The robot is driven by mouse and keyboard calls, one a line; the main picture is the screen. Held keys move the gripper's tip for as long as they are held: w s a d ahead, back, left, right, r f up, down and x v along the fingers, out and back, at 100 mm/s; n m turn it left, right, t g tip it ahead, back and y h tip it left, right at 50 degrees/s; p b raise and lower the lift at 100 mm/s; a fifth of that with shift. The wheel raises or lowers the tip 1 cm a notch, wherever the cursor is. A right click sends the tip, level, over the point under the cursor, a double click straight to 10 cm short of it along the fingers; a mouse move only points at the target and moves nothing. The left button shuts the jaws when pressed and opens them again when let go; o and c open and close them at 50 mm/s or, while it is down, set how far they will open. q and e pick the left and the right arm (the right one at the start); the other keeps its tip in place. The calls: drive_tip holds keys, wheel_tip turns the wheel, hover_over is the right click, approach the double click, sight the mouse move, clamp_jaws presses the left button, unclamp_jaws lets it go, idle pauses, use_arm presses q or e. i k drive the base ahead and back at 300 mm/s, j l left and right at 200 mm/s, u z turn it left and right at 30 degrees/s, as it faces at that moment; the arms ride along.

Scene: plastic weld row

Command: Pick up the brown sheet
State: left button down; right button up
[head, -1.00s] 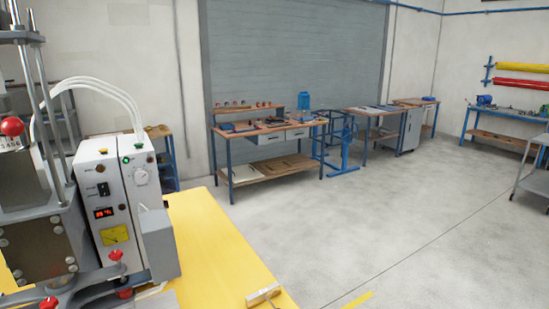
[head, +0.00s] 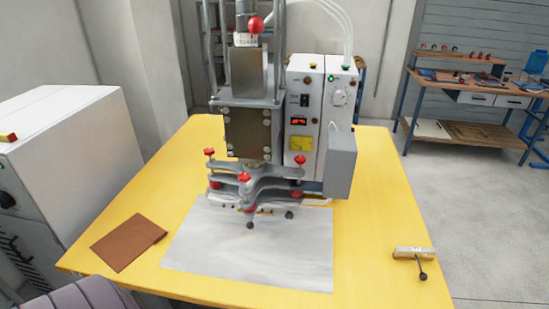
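The brown sheet (head: 128,242) is a flat, dark brown rectangle. It lies on the left part of the yellow table (head: 373,205), near the front left edge and left of a larger white-grey sheet (head: 250,255). A small dark spot or item shows at its right corner; I cannot tell what it is. Neither of my grippers shows in the head view.
A press machine (head: 250,120) with red knobs and a white control box (head: 318,130) stands on the table behind the white-grey sheet. A small wooden-handled tool (head: 413,254) lies at the right. A white cabinet (head: 70,150) stands at the left. The right side of the table is mostly clear.

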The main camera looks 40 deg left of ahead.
sight(121, 246)
drive_tip(key=j+u, duration=0.1)
drive_tip(key=u, duration=2.3)
